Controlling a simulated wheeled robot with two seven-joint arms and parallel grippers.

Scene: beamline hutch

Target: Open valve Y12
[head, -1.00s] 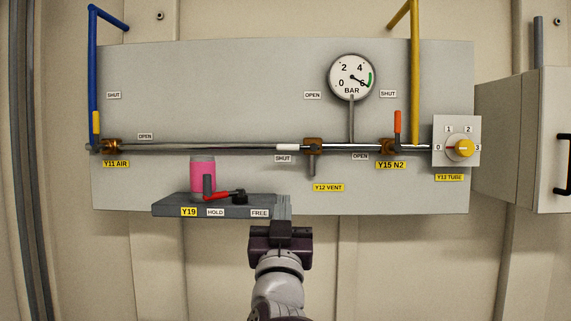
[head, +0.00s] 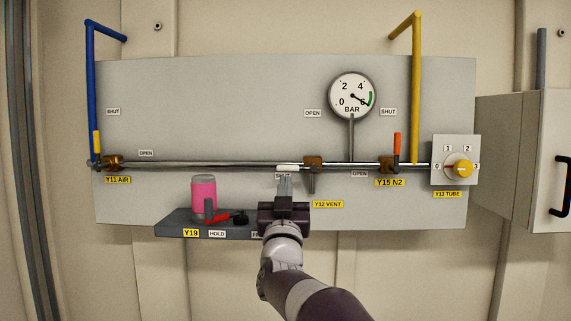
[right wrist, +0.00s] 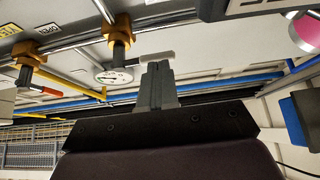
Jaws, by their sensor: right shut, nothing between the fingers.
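Valve Y12 VENT has a brass body (head: 313,163) on the pipe, above its yellow label (head: 328,204). Its white-tipped handle (head: 288,168) lies level along the pipe, pointing left over the SHUT label. The OPEN label (head: 313,113) is above the valve. My right gripper (head: 285,178) is shut and empty, fingertips just below the white handle end. In the right wrist view, the fingertips (right wrist: 157,66) lie right at the white handle (right wrist: 157,57); I cannot tell whether they touch. My left gripper is out of view.
A shelf (head: 172,227) with a pink cylinder (head: 203,193) and a red lever (head: 218,218) sits lower left. The gauge (head: 352,96), Y15's orange handle (head: 397,143) and the Y13 knob (head: 459,168) are to the right. A cabinet (head: 512,150) stands far right.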

